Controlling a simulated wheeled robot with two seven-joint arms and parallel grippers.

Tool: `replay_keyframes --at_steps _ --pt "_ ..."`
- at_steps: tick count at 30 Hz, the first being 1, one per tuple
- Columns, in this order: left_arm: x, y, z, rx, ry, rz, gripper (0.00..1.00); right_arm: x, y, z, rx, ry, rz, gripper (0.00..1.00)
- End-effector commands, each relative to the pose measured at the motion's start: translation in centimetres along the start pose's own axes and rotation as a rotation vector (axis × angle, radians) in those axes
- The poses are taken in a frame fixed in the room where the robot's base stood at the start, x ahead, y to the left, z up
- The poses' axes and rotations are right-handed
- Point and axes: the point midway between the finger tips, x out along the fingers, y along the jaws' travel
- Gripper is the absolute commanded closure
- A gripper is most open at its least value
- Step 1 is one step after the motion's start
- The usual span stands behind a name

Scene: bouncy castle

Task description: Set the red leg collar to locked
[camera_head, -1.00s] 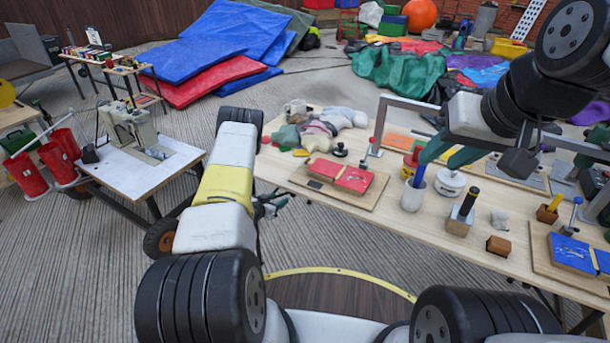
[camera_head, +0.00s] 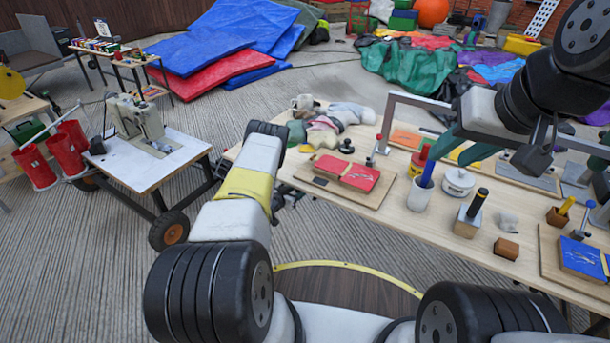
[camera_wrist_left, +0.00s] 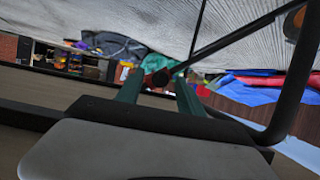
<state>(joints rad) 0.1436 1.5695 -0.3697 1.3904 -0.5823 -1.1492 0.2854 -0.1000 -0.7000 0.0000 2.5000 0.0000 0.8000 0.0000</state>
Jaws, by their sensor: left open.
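I cannot make out a red leg collar in either view. The long wooden table (camera_head: 395,200) stands in front of me, with its legs mostly hidden in the head view. My left arm reaches forward beside its left end; the left gripper (camera_head: 283,198) is mostly hidden behind my forearm. In the left wrist view the left gripper (camera_wrist_left: 160,88) has its two green fingers apart.
A wheeled trolley (camera_head: 150,172) with a grey machine stands left of my left arm, with red buckets (camera_head: 66,150) beside it. Red pads (camera_head: 345,172), a white cup (camera_head: 419,195) and a small wooden block (camera_head: 507,249) are on the table. Floor between trolley and table is clear.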

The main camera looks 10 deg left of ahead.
Motion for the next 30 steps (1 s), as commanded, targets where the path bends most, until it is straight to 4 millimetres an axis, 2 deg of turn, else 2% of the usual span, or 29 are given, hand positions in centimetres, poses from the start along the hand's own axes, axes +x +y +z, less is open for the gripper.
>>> replay_keyframes --at_steps 2,9,30 --pt "-0.02 0.00 -0.01 0.000 0.000 0.000 0.56 0.00 0.00 0.00 0.000 0.000 0.000 0.64" --pt "-0.04 0.00 -0.02 0.000 0.000 0.000 1.00 0.00 0.00 0.00 0.000 0.000 0.000 0.64" --pt "-0.06 -0.02 -0.01 0.000 0.000 0.000 1.00 0.00 0.00 0.00 0.000 0.000 0.000 0.64"
